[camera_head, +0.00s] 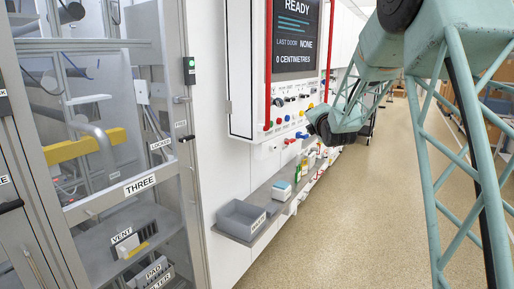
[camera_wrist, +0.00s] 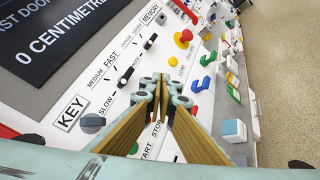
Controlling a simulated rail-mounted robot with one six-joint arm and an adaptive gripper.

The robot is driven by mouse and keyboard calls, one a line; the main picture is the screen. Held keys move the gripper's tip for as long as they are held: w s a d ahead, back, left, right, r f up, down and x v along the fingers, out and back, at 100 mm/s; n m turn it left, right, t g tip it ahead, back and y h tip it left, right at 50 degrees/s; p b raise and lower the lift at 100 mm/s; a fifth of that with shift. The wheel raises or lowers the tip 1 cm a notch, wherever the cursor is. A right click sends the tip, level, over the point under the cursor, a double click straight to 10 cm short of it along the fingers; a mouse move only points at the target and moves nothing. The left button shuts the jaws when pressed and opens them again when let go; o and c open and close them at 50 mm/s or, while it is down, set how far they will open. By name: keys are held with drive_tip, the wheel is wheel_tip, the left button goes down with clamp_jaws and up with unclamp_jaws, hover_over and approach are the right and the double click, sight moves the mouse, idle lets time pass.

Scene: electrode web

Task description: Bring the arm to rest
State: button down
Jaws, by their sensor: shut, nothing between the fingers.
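My gripper (camera_wrist: 164,85) shows in the wrist view with its two yellow-brown fingers together, shut and empty. It is in front of the control panel (camera_wrist: 105,75), over the area between the knobs and the coloured buttons. Whether the fingertips touch the panel I cannot tell. In the head view my teal arm (camera_head: 462,120) comes down from the upper right, and its far part (camera_head: 345,115) is close to the panel's lower edge. The fingers cannot be made out in the head view.
A screen (camera_head: 297,38) reads READY. Below the panel a shelf holds a grey bin (camera_head: 243,219) and small boxes (camera_head: 282,190). The floor (camera_head: 340,230) is clear along the wall.

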drive_tip(key=s+r+m+g, duration=0.15)
drive_tip(key=s+m, duration=0.25)
drive_tip(key=s, duration=0.7)
drive_tip(key=s+r+m+g+h, duration=0.1)
drive_tip(key=s+m+g, duration=0.25)
drive_tip(key=s, duration=0.85)
drive_tip(key=s+r+m+g, duration=0.1)
drive_tip(key=s+m, duration=0.4)
drive_tip(key=s, duration=0.6)
drive_tip(key=s+f+m+g, duration=0.2)
drive_tip(key=s+f+m, duration=0.1)
drive_tip(key=s, duration=1.3)
drive_tip(key=s+a+f+m+g, duration=0.1)
drive_tip(key=s+f+m, duration=0.3)
drive_tip(key=s, duration=1.2)
drive_tip(key=s+f+m+g, duration=0.3)
drive_tip(key=s+m+g, duration=0.1)
drive_tip(key=s, duration=1.2)
drive_tip(key=shift+s+a+f+m, duration=0.15)
drive_tip(key=shift+a+f+m, duration=0.15)
drive_tip(key=shift+m, duration=0.35)
